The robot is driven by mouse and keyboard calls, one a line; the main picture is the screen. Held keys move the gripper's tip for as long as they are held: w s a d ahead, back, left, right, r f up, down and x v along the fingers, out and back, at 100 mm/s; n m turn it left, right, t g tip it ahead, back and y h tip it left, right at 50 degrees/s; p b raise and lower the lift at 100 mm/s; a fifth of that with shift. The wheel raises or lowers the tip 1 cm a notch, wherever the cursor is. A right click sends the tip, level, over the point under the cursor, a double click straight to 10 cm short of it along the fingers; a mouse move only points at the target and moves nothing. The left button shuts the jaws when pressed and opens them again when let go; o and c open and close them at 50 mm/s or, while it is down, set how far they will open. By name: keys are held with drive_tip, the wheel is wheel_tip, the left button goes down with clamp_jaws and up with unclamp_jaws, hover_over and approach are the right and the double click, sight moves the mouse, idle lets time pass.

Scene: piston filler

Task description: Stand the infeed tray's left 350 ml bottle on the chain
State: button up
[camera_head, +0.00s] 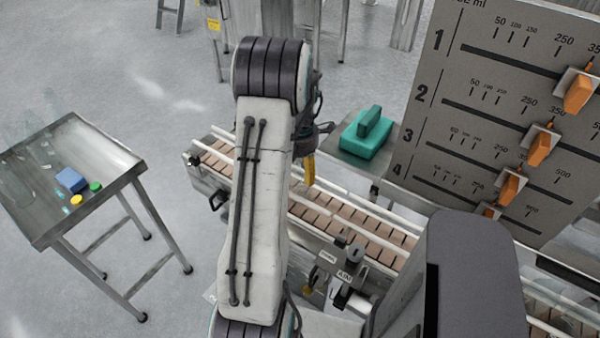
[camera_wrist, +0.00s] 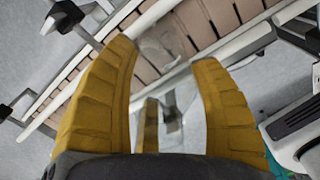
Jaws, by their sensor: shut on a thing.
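My gripper (camera_wrist: 165,55) has its yellow fingers around a clear, see-through bottle (camera_wrist: 178,105) in the wrist view. The bottle's outline is faint, and its base cannot be made out clearly. Behind it lies the chain (camera_wrist: 185,35), a belt of brown slats between pale rails. In the head view my gripper (camera_head: 309,168) is over the chain (camera_head: 345,222), partly hidden by my arm. The bottle cannot be made out there. I cannot tell whether it touches the slats.
A steel table (camera_head: 125,160) at left bears faint clear glassware, a blue block (camera_head: 71,181) and green and yellow caps. A teal object (camera_head: 366,140) sits behind the chain. A grey board (camera_head: 440,110) with orange sliders stands at right. White guide rails flank the chain.

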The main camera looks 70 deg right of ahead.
drive_tip(key=shift+f, duration=0.7)
drive_tip(key=shift+f, duration=0.15)
drive_tip(key=o, duration=1.2)
wheel_tip(320, 180, up, 12)
drive_tip(key=shift+r, duration=0.2)
